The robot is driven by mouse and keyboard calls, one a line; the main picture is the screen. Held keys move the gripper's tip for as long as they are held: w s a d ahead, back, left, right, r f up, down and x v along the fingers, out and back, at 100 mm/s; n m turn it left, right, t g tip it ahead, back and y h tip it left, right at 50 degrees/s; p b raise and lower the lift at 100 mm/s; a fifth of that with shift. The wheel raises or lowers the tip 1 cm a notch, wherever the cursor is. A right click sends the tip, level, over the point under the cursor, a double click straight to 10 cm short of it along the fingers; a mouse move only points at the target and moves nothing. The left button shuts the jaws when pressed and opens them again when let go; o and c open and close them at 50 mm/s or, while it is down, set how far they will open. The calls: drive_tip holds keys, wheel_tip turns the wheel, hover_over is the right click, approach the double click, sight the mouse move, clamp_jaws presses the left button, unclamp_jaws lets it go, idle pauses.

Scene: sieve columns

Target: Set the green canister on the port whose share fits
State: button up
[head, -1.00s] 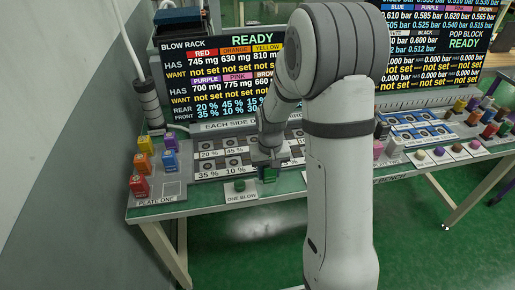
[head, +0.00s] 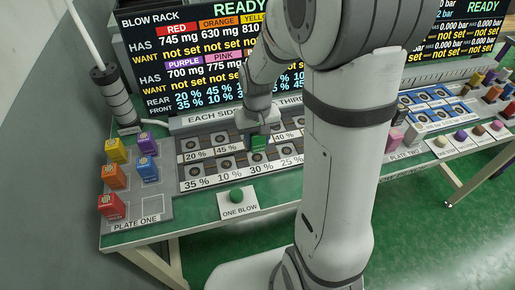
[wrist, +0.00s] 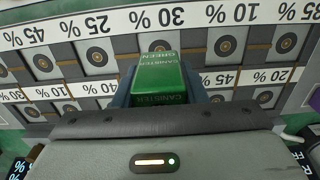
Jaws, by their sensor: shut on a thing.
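The green canister (head: 259,142) is in my gripper (head: 258,132), which is shut on it. In the wrist view the canister (wrist: 160,84) looks upright between the fingers. The rack (head: 180,172) has a front row and a rear row of ports with share labels. The blow rack screen (head: 190,50) reads READY, with WANT values not set.
Plate one (head: 150,212) at left holds yellow, orange, purple and red canisters. A green one-blow button (head: 236,195) sits at the bench front. Plate two and more coloured pieces are at right. My arm hides part of the rack.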

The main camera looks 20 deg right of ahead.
sight(257, 150)
drive_tip(key=shift+s+f, duration=0.1)
drive_tip(key=shift+f, duration=2.05)
drive_tip(key=shift+f+b, duration=0.25)
drive_tip(key=shift+b, duration=0.05)
drive_tip(key=o, duration=1.1)
drive_tip(key=shift+r, duration=0.1)
drive_tip(key=shift+c, duration=0.2)
wheel_tip(257, 150, up, 12)
drive_tip(key=shift+r+p, duration=0.15)
drive_tip(key=shift+p, duration=0.45)
drive_tip(key=s+r+t, duration=0.1)
drive_tip(key=s+r, duration=0.1)
drive_tip(key=s, duration=0.5)
drive_tip(key=s+r+t, duration=0.1)
drive_tip(key=s+r, duration=0.2)
drive_tip(key=s, duration=0.3)
drive_tip(key=shift+s+d, duration=0.2)
drive_tip(key=shift+s, duration=0.2)
